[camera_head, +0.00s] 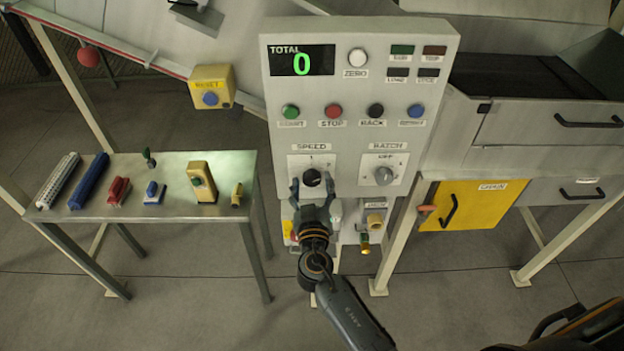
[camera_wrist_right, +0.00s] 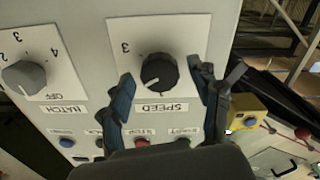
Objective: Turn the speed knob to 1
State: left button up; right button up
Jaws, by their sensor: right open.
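The black speed knob (camera_head: 312,177) sits on its white plate under the SPEED label on the grey control panel (camera_head: 440,60). In the right wrist view the speed knob (camera_wrist_right: 159,71) lies between the two open fingers, and a 3 shows on its plate. My right gripper (camera_head: 312,188) is open around the knob, with a finger on either side; contact is not clear. In the right wrist view my right gripper (camera_wrist_right: 162,92) shows both dark fingertips apart from each other. The knob's pointer setting is hard to read. My left gripper is not in view.
The grey batch knob (camera_head: 384,175) is right of the speed knob. Green, red, black and blue buttons (camera_head: 333,111) sit above. A metal table (camera_head: 230,165) with several small items stands left, and a yellow door (camera_head: 475,203) is at right.

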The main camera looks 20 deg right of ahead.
jog(key=shift+w, duration=0.1)
jog(key=c, duration=1.2)
jog(key=shift+f+n+b, duration=0.15)
jog(key=shift+n+b, duration=0.8)
jog(key=shift+n, duration=0.25)
jog(key=n+b, duration=0.1)
jog(key=n, duration=0.1)
jog(key=shift+n, duration=0.3)
jog(key=n+b, duration=0.1)
jog(key=n, duration=0.2)
jog(key=shift+n, duration=1.9)
